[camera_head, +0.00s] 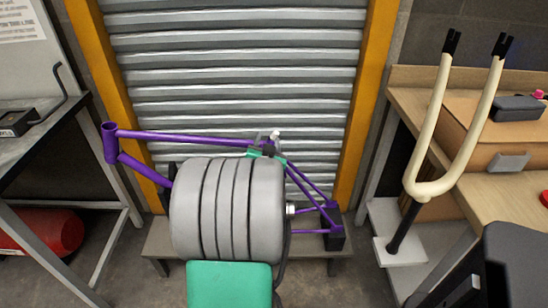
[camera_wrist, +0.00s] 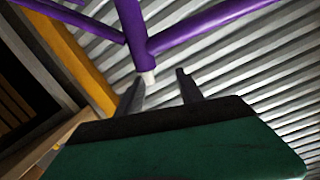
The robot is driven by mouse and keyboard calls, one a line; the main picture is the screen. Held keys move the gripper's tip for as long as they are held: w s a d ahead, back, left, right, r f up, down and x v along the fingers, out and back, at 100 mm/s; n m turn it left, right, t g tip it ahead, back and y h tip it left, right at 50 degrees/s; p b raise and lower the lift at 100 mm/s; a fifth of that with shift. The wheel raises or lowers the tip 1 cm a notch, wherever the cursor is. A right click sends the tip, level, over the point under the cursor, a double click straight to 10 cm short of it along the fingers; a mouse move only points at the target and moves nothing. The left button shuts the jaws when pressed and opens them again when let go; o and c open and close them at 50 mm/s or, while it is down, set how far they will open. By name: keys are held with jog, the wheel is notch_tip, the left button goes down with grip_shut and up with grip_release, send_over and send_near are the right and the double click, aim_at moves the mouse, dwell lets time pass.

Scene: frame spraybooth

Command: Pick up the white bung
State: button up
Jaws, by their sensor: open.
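The white bung (camera_wrist: 149,78) sits at the end of a short purple tube of the bike frame (camera_wrist: 138,45) in the wrist view. In the head view, the bung (camera_head: 276,134) shows small at the top of the purple frame (camera_head: 190,138). My gripper (camera_wrist: 160,76) is open, with its two dark fingers reaching toward the bung. The bung appears between the fingertips, nearer the left one; I cannot tell whether either touches it. In the head view, my arm hides much of the frame's middle and most of my gripper (camera_head: 267,145).
A ribbed metal shutter (camera_head: 235,70) with yellow posts stands behind the frame. A cream fork (camera_head: 432,188) stands at right beside a wooden bench (camera_head: 400,95) with a dark case (camera_head: 517,108). A metal table (camera_head: 60,135) stands left, above a red cylinder (camera_head: 50,232).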

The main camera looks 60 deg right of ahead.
aim_at(277, 132)
jog(key=shift+m+g+h, duration=0.3)
jog(key=shift+m+h, duration=0.1)
jog(key=d, duration=0.8)
jog(key=shift+w+d+f+b, duration=0.2)
jog(key=shift+w+f+b, duration=0.1)
jog(key=shift+w, duration=0.1)
grip_shut()
